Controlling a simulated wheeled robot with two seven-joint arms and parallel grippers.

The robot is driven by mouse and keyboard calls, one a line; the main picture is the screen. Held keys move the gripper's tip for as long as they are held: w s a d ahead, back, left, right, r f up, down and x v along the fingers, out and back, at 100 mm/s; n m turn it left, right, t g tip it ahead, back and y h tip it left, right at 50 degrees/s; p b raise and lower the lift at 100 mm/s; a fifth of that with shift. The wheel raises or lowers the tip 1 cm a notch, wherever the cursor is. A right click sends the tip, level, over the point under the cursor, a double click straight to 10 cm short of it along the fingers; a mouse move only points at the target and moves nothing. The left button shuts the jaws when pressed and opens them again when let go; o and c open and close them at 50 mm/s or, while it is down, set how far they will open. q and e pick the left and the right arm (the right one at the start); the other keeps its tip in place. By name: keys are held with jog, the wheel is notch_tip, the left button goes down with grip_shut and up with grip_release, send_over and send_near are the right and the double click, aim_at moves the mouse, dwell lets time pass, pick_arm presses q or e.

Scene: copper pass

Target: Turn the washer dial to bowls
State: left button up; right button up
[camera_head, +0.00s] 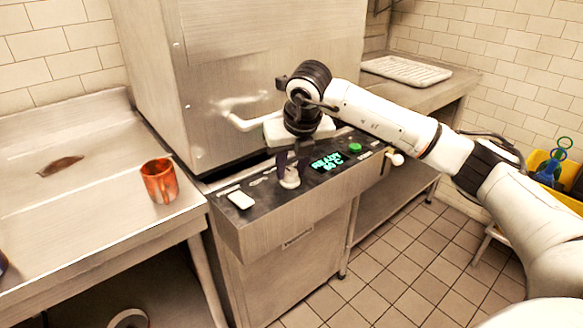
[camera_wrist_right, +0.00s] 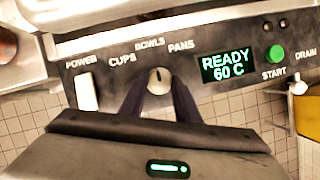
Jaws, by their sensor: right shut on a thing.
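The washer dial (camera_head: 290,181) is a pale round knob on the dark control panel of the steel dishwasher. In the right wrist view the dial (camera_wrist_right: 158,80) sits below the labels CUPS, BOWLS and PANS. A small dark mark on it points up, roughly at BOWLS. My right gripper (camera_head: 289,163) reaches down to the panel from above. In the right wrist view its two dark fingers (camera_wrist_right: 158,91) are on either side of the dial, shut on it. My left gripper is not in view.
The panel also has a white power switch (camera_wrist_right: 87,92), a lit display (camera_wrist_right: 228,66) reading READY 60 C and a green start button (camera_wrist_right: 276,53). An orange mug (camera_head: 160,181) stands on the steel counter (camera_head: 100,215) at left. A rack (camera_head: 406,70) lies on the far counter.

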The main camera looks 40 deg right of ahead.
dwell(0.5)
jog(key=o, duration=1)
jog(key=shift+o, duration=0.2)
jog(key=v, duration=1)
jog(key=shift+r, duration=0.15)
jog(key=shift+a, duration=0.2)
